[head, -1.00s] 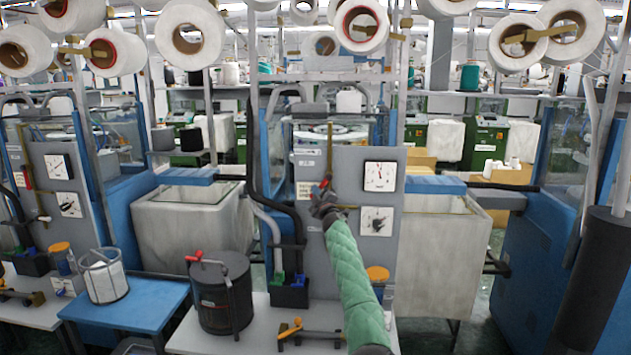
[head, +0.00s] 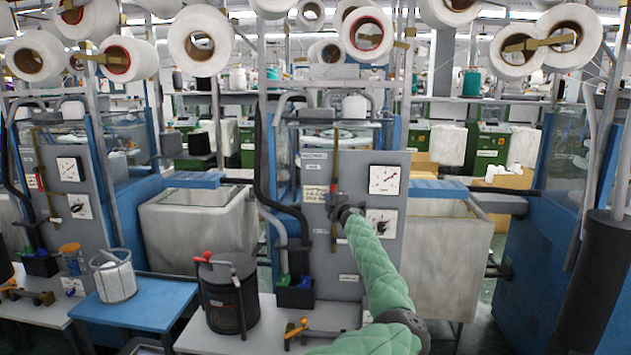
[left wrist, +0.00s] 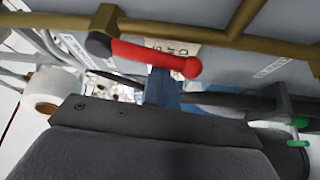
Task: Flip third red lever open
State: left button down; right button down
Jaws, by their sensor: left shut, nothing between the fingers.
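The red lever (left wrist: 150,60) shows in the left wrist view, with a round red knob at its right end. Its left end joins a dark pivot by a brass clamp on a brass rod (left wrist: 220,37). The lever lies nearly level, sloping slightly down to the right. In the head view my left gripper (head: 337,206) is small and dark at the grey panel (head: 350,250) of the middle machine, close to its brass rod. It is shut and empty. The lever is hardly visible there. In the left wrist view it shows just beyond my gripper's dark body. My right gripper is out of view.
Two round dials (head: 384,180) sit right of the rod. Black hoses (head: 262,170) run down its left side. Below stand a black pot (head: 228,300) and a table. A left machine has another red lever (head: 39,181). Pale bins (head: 195,228) flank the middle machine.

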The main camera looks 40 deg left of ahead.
pick_arm(q)
jog(key=shift+w+d+f+n, duration=0.15)
jog(key=shift+w+d+n, duration=0.3)
jog(key=shift+d, duration=0.2)
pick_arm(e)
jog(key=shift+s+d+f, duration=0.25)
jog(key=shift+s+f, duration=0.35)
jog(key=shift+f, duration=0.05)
pick_arm(q)
jog(key=shift+h, duration=0.3)
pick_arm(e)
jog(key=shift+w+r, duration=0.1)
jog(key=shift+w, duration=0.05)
